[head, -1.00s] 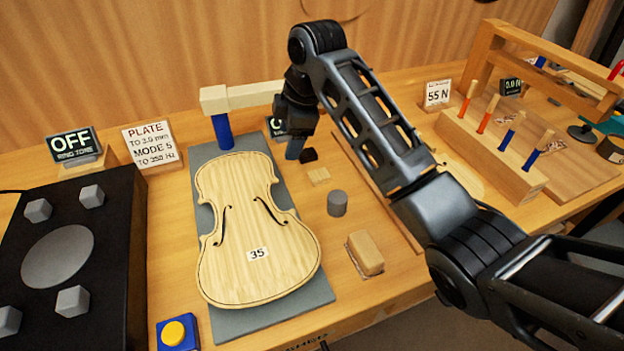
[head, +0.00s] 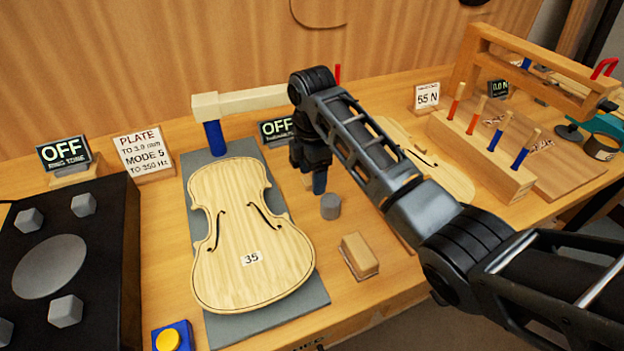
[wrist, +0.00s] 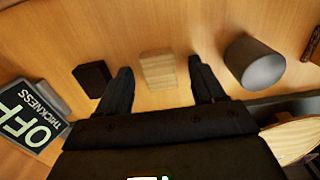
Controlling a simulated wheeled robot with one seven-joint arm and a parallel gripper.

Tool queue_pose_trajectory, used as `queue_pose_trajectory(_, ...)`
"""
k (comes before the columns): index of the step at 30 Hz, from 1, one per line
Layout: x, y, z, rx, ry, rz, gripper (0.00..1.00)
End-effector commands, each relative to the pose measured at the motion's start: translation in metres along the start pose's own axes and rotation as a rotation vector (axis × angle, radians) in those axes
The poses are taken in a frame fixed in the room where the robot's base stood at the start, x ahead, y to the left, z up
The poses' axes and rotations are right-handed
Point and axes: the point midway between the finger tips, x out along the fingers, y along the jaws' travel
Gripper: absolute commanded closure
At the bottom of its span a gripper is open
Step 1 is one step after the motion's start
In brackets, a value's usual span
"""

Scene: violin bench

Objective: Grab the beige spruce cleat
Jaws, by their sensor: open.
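The beige spruce cleat (wrist: 158,72) is a small pale block with visible grain, lying on the bench in the wrist view. My gripper (wrist: 160,65) is open, with one finger to each side of the cleat in that view and a gap on both sides. How high the fingertips are above the bench is hard to tell.
A grey cylinder (wrist: 255,62) stands close beside one finger, and a dark block (wrist: 92,79) lies beside the other. The violin plate (head: 250,235) rests on a grey mat to the left. A tan block (head: 360,256) is nearer the front edge. A thickness sign (head: 276,131) stands behind.

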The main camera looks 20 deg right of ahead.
Motion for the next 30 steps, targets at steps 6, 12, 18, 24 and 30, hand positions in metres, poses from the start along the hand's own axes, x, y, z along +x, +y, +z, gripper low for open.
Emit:
queue_pose_trajectory(6,0.0016,0.0002,0.0,0.0,0.0,0.001,0.32)
queue_pose_trajectory(12,0.0014,0.0001,0.0,0.0,0.0,0.001,0.49)
queue_pose_trajectory(18,0.0013,0.0001,0.0,0.0,0.0,0.001,0.68)
queue_pose_trajectory(24,0.0013,0.0001,0.0,0.0,0.0,0.001,0.87)
queue_pose_trajectory(30,0.0012,0.0001,0.0,0.0,0.0,0.001,0.91)
